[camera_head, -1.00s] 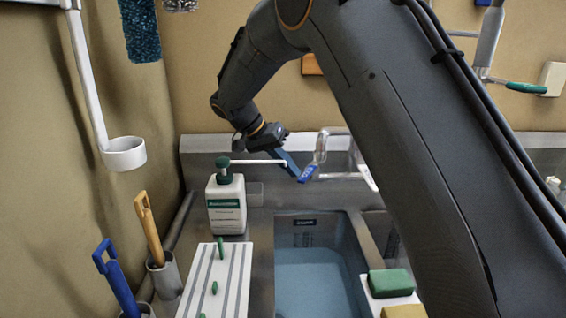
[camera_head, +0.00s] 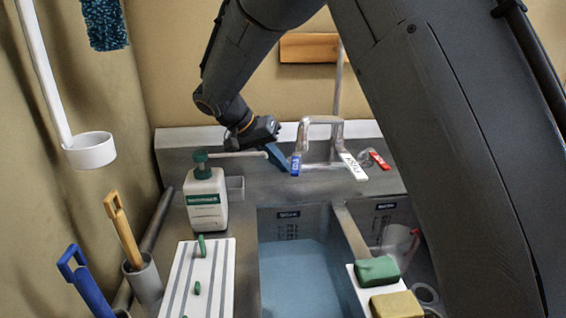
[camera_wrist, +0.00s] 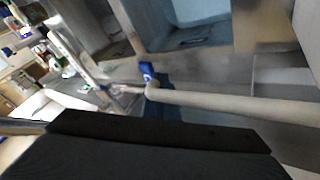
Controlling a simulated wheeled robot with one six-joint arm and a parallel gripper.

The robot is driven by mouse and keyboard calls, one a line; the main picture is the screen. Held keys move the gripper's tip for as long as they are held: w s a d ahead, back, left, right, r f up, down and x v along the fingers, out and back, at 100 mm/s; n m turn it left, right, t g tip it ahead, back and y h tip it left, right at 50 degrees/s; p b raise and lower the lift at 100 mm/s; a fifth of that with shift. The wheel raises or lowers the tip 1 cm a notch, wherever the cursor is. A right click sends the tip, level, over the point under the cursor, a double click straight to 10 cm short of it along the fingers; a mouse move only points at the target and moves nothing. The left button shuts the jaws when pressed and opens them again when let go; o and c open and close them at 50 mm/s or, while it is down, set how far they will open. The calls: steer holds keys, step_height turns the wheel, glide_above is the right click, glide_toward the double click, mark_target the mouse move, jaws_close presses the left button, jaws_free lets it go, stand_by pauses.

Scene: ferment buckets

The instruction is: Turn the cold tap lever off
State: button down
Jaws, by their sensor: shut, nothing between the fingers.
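The cold tap lever (camera_head: 295,165) is a small blue handle at the left end of the metal tap (camera_head: 322,121), above the sink's back edge. It points down and towards me in the head view. The blue lever (camera_wrist: 147,72) also shows near the middle of the wrist view. My gripper (camera_head: 279,158) is shut and empty, just left of the lever, with its blue-grey fingers angled down. The fingertips look very close to the lever; I cannot tell whether they touch it. A pale rod partly covers the fingers in the wrist view.
A white lever (camera_head: 353,165) and a red lever (camera_head: 380,160) lie to the right. The water-filled basin (camera_head: 300,275) is in front, with sponges (camera_head: 377,271) at its right.

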steer(key=shift+s+d+b, duration=0.2)
steer(key=shift+d, duration=0.35)
steer(key=shift+s+d+b, duration=0.15)
steer(key=shift+d+b, duration=0.05)
steer(key=shift+d, duration=0.4)
